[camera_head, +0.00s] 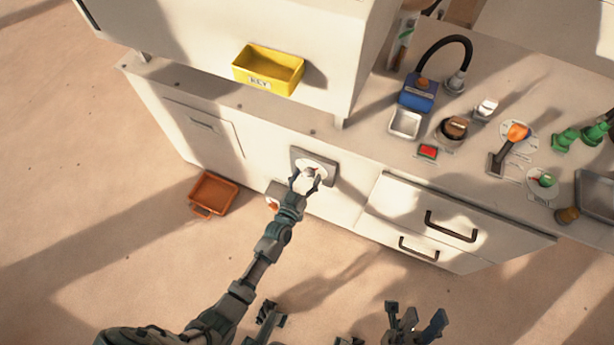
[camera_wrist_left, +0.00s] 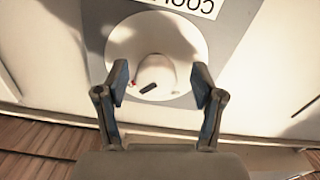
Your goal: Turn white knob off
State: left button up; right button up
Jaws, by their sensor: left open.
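The white knob (camera_wrist_left: 155,78) sits on a round white dial on a grey plate (camera_wrist_left: 235,40) with partly cut-off lettering, on the cabinet front. A black mark and a small red mark show at the knob. In the head view the knob (camera_head: 309,172) is partly hidden by my left gripper (camera_head: 305,182). In the left wrist view my left gripper (camera_wrist_left: 160,82) is open, with one finger on each side of the knob and visible gaps between. My right gripper (camera_head: 413,318) is low in the head view, far from the knob, with its fingers apart.
A yellow bin (camera_head: 268,70) hangs above the counter. An orange bin (camera_head: 213,193) is on the floor to the left. Drawers with dark handles (camera_head: 450,227) are to the right. The counter holds a blue box (camera_head: 418,93), a red button (camera_head: 428,151) and an orange-topped lever (camera_head: 512,140).

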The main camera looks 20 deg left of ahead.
pick_arm(q)
jog(key=c, duration=0.5)
jog(key=shift+d, duration=0.15)
jog(key=c, duration=0.5)
jog(key=shift+d, duration=0.1)
jog(key=shift+c, duration=0.7)
